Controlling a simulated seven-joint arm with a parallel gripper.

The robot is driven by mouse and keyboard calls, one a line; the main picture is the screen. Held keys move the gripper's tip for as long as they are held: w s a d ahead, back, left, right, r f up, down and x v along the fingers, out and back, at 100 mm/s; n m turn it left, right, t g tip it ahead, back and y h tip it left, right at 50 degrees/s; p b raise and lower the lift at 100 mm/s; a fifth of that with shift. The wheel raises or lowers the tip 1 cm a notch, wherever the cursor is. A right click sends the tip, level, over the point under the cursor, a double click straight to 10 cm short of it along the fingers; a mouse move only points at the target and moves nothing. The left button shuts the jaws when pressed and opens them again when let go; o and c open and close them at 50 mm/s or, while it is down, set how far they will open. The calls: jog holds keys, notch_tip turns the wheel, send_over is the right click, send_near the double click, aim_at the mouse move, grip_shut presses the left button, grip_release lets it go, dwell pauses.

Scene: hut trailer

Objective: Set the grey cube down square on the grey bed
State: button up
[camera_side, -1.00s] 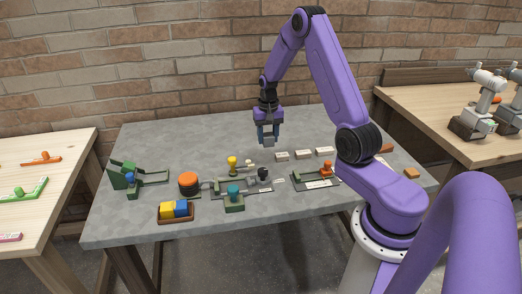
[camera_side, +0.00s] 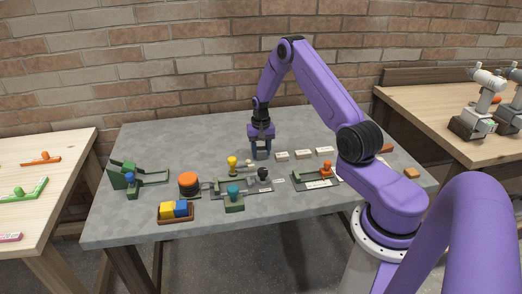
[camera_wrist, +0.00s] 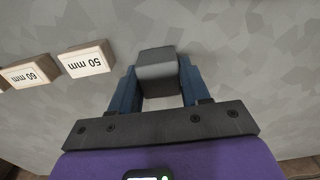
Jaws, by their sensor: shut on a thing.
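The grey cube (camera_wrist: 157,60) is held between the two blue fingers of my gripper (camera_wrist: 160,90) in the wrist view, with its dark top and lighter side showing. In the side view my gripper (camera_side: 260,152) points down over the rear middle of the table; the cube is hard to make out there. A low grey fixture with a dark clamp, which looks like the grey bed (camera_side: 256,188), lies in front of my gripper, apart from the cube. I cannot tell the gap between the cube and the tabletop.
Labelled blocks stand right of my gripper, including the 50 mm block (camera_wrist: 86,60) and 60 mm block (camera_wrist: 30,72).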

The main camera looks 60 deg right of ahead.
aim_at(261, 148)
jog(key=shift+f, duration=0.15)
jog(key=o, duration=1)
jog(key=shift+o, duration=0.2)
notch_tip(261, 148, up, 12)
jog(key=s+a+r+n, duration=0.3)
jog(key=a, duration=0.6)
jog(key=s+a+r+n, duration=0.3)
jog(key=a+n, duration=0.1)
jog(key=a, duration=0.4)
jog(key=s+a+r+n, duration=0.3)
jog(key=a, duration=0.6)
jog(key=s+a+r+n, duration=0.1)
jog(key=s+n, duration=0.4)
jog(key=s, duration=0.7)
jog(key=s+a+r+n, duration=0.1)
jog(key=s+a+n, duration=0.3)
jog(key=s, duration=0.8)
jog(key=n, duration=0.2)
jog(key=shift+s+r+n, duration=0.25)
jog(key=shift+r+n, duration=0.05)
